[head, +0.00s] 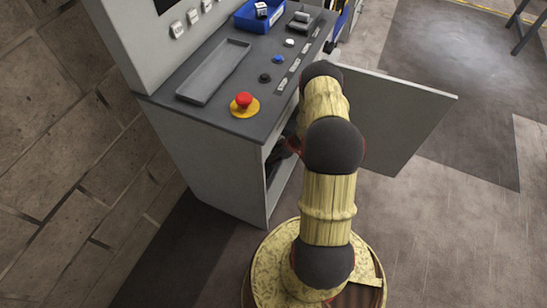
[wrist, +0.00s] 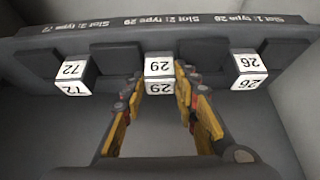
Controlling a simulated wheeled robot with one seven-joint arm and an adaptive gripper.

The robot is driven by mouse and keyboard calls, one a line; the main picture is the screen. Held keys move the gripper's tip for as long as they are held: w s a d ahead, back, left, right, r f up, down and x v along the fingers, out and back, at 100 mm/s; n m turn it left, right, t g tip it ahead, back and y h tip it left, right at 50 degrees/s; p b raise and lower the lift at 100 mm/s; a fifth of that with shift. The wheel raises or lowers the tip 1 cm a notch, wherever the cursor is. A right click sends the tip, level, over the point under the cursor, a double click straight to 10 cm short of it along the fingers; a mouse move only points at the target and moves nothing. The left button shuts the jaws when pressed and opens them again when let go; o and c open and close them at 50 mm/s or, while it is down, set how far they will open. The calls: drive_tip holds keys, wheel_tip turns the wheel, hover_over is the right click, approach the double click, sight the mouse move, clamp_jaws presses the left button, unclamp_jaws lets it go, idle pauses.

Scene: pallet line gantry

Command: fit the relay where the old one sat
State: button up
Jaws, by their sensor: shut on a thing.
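The middle one seems marked 29. My gripper (wrist: 159,82) is shut on the middle relay, one yellow finger at each side. I cannot tell how deep it sits. In the head view my gripper is hidden inside the cabinet (head: 215,165).
The cabinet door (head: 400,115) stands open to the right of my arm. On the cabinet top are a blue bin (head: 250,22) with a white numbered block (head: 262,9), an empty grey tray (head: 214,72) and a red emergency button (head: 244,100).

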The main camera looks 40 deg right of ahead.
drive_tip(key=shift+f, duration=0.1)
drive_tip(key=o, duration=1.1)
drive_tip(key=shift+o, duration=0.3)
drive_tip(key=shift+s+r, duration=0.1)
drive_tip(key=shift+r, duration=0.2)
drive_tip(key=p+v, duration=0.5)
drive_tip(key=v, duration=0.6)
drive_tip(key=shift+r, duration=0.3)
drive_tip(key=shift+s+d, duration=0.15)
